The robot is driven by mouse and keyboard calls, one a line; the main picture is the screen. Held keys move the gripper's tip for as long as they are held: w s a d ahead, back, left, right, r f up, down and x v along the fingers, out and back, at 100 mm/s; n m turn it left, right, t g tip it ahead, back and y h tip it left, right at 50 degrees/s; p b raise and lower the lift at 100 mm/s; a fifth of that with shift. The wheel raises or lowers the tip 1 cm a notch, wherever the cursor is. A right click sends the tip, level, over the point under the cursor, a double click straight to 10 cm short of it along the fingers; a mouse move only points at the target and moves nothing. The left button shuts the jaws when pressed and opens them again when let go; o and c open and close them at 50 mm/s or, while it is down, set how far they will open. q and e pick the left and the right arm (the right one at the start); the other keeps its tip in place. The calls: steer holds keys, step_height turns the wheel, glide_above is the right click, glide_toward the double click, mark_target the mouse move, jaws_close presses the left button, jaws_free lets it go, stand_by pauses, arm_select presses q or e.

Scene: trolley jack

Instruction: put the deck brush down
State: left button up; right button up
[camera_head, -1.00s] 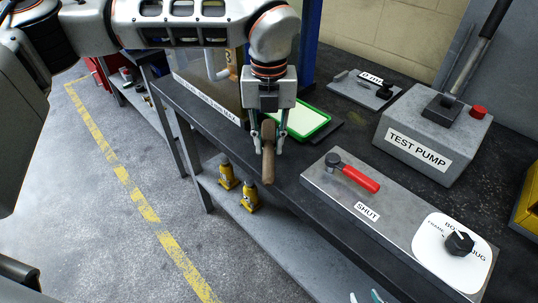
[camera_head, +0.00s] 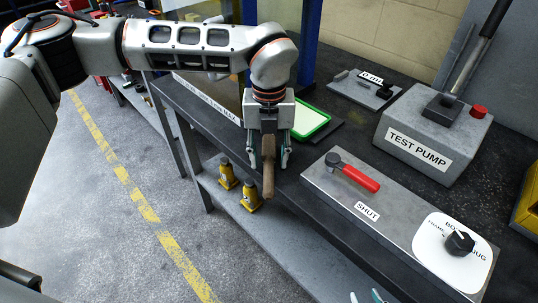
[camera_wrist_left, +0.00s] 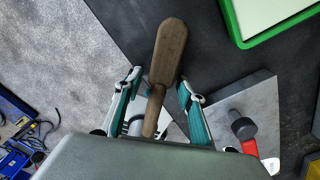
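Only the teal fingertips of my right gripper (camera_head: 365,297) show at the bottom edge of the head view, apart from each other.
A green-rimmed tray (camera_head: 312,122) lies just behind the brush. A grey block with a red-handled valve (camera_head: 358,178) is to the right, and the test pump (camera_head: 430,140) beyond. Yellow jacks (camera_head: 228,178) stand on the lower shelf. Free floor lies left.

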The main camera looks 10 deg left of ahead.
mark_target(269, 156)
arm_select(q)
step_height(269, 156, up, 12)
steer(key=shift+r, duration=0.2)
stand_by(0.6)
stand_by(0.3)
